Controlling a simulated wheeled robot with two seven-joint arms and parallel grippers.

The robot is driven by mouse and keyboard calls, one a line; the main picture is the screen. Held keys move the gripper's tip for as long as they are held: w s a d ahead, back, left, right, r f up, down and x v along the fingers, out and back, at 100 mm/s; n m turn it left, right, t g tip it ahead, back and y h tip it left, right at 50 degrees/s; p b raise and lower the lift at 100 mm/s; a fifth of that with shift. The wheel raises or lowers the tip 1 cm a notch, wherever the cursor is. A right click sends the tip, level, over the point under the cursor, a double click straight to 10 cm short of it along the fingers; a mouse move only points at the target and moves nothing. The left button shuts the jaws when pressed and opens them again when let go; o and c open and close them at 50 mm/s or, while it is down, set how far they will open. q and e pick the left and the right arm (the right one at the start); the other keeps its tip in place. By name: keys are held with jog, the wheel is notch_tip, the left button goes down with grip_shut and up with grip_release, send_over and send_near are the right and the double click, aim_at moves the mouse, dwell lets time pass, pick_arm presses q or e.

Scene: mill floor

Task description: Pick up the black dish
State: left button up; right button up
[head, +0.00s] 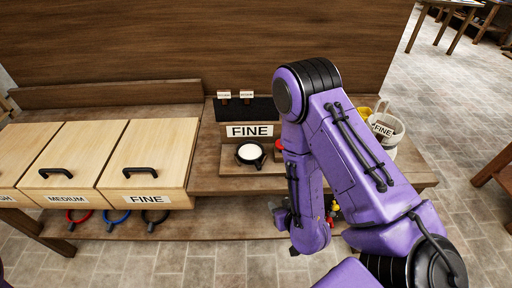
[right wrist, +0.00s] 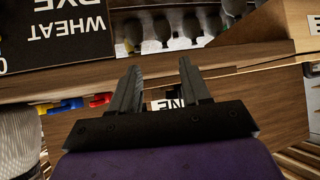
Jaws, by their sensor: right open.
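The black dish (head: 251,154) is a round, dark-rimmed bowl with white contents. It sits upright on a small wooden stand below a FINE sign (head: 249,131), left of my right arm in the head view. My right gripper (right wrist: 158,66) is open with nothing between its fingers in the right wrist view. In the head view my right forearm hangs down in front of the bench, and the gripper's fingers are hard to make out there. I cannot make out the dish in the right wrist view. My left gripper is not in view.
Wooden drawers, including one labelled FINE (head: 150,160), stand at the left. Coloured rings (head: 117,217) are on the lower shelf. A white bucket (head: 386,130) stands right of my arm. A WHEAT RYE box (right wrist: 60,35) shows upside down in the wrist view.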

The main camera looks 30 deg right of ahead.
aim_at(260, 167)
jog(key=w+r+n+t, duration=0.1)
jog(key=w+r+t, duration=0.25)
jog(key=r, duration=0.45)
jog(key=b+x, duration=0.6)
jog(key=shift+a+r, duration=0.1)
jog(key=shift+a, duration=0.2)
jog(key=shift+w, duration=0.35)
jog(key=shift+y, duration=0.3)
jog(key=x, duration=0.2)
jog(key=p+x, duration=0.1)
jog(key=x, duration=0.2)
jog(key=shift+s+d+f, duration=0.15)
jog(key=shift+s+f, duration=0.05)
jog(key=shift+f, duration=0.1)
jog(key=shift+s+r, duration=0.1)
jog(key=shift+s, duration=0.05)
jog(key=shift+c, duration=1.2)
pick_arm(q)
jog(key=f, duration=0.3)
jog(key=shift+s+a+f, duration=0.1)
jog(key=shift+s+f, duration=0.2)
pick_arm(e)
grip_shut()
